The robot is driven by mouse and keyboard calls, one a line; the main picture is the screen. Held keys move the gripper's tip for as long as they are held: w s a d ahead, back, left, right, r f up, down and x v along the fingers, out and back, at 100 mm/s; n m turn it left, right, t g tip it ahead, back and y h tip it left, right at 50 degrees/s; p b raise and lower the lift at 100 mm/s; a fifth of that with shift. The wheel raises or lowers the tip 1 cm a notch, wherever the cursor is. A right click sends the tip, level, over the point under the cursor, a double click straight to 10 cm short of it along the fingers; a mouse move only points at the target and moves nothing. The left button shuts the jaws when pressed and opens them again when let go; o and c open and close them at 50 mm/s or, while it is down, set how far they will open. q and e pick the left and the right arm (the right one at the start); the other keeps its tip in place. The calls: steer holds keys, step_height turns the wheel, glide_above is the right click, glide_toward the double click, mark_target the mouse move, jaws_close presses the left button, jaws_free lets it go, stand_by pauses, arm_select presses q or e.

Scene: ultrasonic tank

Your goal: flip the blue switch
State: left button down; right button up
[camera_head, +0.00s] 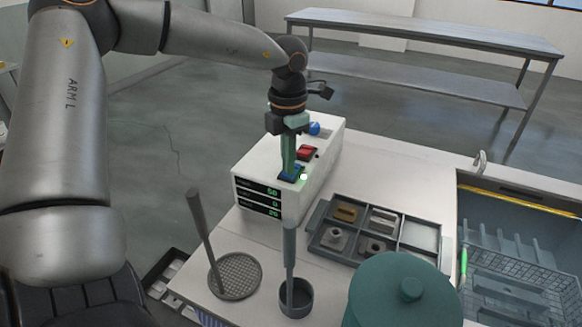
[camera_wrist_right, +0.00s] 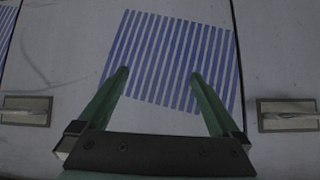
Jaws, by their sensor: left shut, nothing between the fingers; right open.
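The blue switch (camera_head: 291,175) sits on top of the white control box (camera_head: 318,172), near its front display end. My left gripper (camera_head: 288,174) is shut and empty. It points down with its tips at the blue switch; whether they touch it I cannot tell. A green light (camera_head: 303,177) glows beside the switch. A red switch (camera_head: 307,153) and a blue knob (camera_head: 314,128) sit farther back on the box. My right gripper (camera_wrist_right: 160,78) is open and empty in the right wrist view, above a blue-striped cloth (camera_wrist_right: 172,60); it is not seen in the head view.
Right of the box is a grey sectioned tray (camera_head: 340,252) with metal parts. In front stand a mesh strainer (camera_head: 236,277), a dark cup-shaped tool (camera_head: 297,298) and a teal lidded pot (camera_head: 403,290). A tank (camera_head: 520,215) with a basket is at the right.

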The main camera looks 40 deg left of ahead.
arm_select(q)
steer(key=shift+r+p, duration=1.95)
steer(key=shift+r, duration=1.5)
steer(key=shift+f, duration=0.1)
